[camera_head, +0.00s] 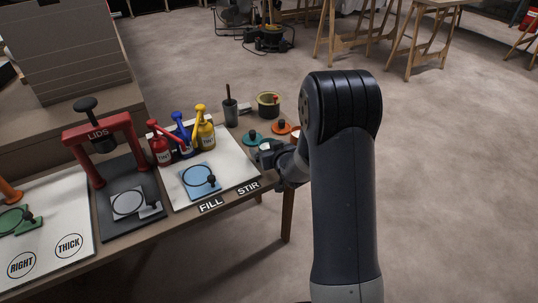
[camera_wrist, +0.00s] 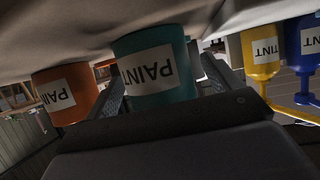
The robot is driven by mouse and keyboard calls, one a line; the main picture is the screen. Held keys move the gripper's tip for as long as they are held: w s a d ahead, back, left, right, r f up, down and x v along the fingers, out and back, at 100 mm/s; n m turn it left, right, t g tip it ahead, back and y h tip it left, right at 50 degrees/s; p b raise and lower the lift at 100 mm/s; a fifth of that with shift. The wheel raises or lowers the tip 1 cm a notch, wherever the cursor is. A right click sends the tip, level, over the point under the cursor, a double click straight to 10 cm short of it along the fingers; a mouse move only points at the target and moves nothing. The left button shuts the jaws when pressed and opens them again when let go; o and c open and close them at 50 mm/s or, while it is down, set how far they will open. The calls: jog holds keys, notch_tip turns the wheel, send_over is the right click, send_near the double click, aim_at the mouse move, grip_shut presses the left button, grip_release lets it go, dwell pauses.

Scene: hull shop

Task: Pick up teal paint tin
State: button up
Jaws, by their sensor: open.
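The teal paint tin (camera_wrist: 158,68), with a white PAINT label, stands in the wrist view, where the picture is upside down. My gripper (camera_wrist: 162,90) is open, with one finger on each side of the tin. I cannot tell whether the fingers touch it. In the head view my gripper (camera_head: 272,150) is low at the table's right end, and it and my arm hide most of the tin there.
An orange paint tin (camera_wrist: 66,95) stands close beside one finger. Yellow (camera_wrist: 262,50) and blue (camera_wrist: 305,42) TINT bottles stand on the other side. A dark cup (camera_head: 230,112) stands behind.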

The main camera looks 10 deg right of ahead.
jog(key=shift+c, duration=0.3)
jog(key=c, duration=1.2)
